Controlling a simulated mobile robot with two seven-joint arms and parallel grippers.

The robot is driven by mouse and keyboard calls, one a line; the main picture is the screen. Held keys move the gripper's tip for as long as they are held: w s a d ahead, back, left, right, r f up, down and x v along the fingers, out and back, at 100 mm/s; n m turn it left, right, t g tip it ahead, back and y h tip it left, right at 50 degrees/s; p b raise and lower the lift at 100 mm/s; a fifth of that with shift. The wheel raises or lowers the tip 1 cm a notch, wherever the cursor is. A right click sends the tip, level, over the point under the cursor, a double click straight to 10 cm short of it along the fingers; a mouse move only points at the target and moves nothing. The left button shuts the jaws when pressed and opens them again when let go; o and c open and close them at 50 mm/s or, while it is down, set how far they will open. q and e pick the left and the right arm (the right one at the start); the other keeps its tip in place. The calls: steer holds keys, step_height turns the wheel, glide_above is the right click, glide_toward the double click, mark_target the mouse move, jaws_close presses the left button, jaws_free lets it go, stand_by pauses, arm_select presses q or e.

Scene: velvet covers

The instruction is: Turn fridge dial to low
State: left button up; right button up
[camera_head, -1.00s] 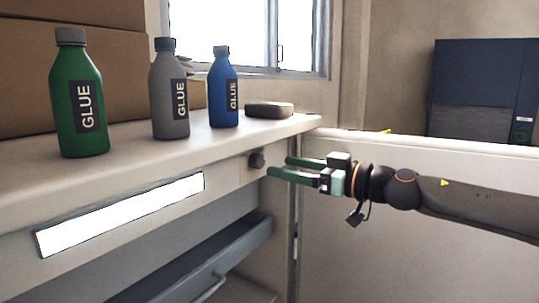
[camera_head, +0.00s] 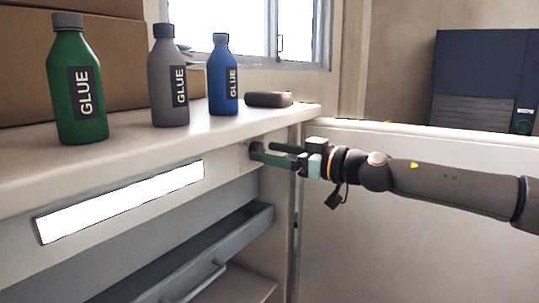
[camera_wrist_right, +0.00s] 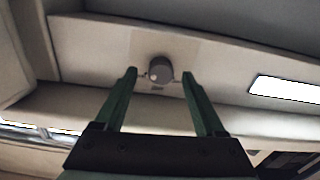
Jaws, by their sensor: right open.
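The fridge dial (camera_wrist_right: 159,69) is a round dark grey knob with a small light mark, on the pale front panel. My right gripper (camera_wrist_right: 158,76) is open, with its two green fingers on either side of the dial in the right wrist view; small gaps show between the dial and each fingertip. In the head view my right gripper (camera_head: 254,152) reaches the panel from the right, and its fingers mostly hide the dial. My left gripper is not in view.
A green glue bottle (camera_head: 78,85), a grey one (camera_head: 168,80) and a blue one (camera_head: 223,78) stand on the top (camera_head: 130,140). A dark case (camera_head: 268,99) lies near its right corner. A white strip (camera_head: 120,201) and an open grey drawer (camera_head: 215,250) are left and below.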

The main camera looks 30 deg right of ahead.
steer(key=shift+w+a, duration=0.15)
steer(key=shift+w, duration=0.15)
steer(key=shift+c, duration=0.4)
jaws_close()
